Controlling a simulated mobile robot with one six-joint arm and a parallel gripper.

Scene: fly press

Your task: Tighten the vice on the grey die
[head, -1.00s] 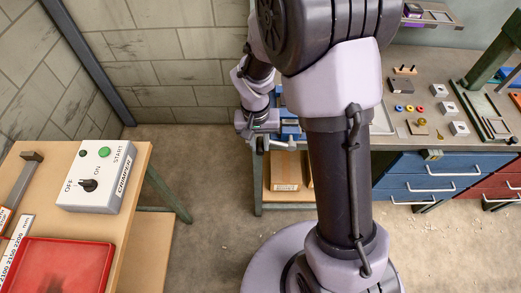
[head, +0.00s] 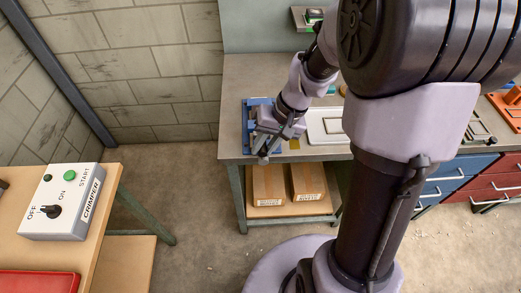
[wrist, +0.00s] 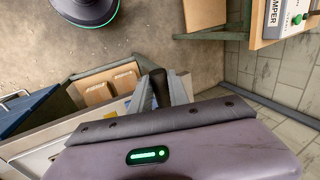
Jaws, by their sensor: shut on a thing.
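The blue vice (head: 259,106) stands at the left end of the grey bench, mostly hidden behind my wrist and gripper in the head view. My gripper (head: 266,152) is at the bench's front edge, just in front of the vice. In the wrist view my gripper (wrist: 160,95) has its light grey fingers on either side of a dark handle (wrist: 158,86) and is shut on it. I take this to be the vice handle; its join to the vice is hidden. I cannot see the grey die.
A white tray (head: 326,125) lies right of the vice. Cardboard boxes (head: 268,185) sit on the shelf below the bench (head: 235,87). At left, a crimper control box (head: 65,203) and red tray (head: 38,282) rest on a wooden table. Floor between is clear.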

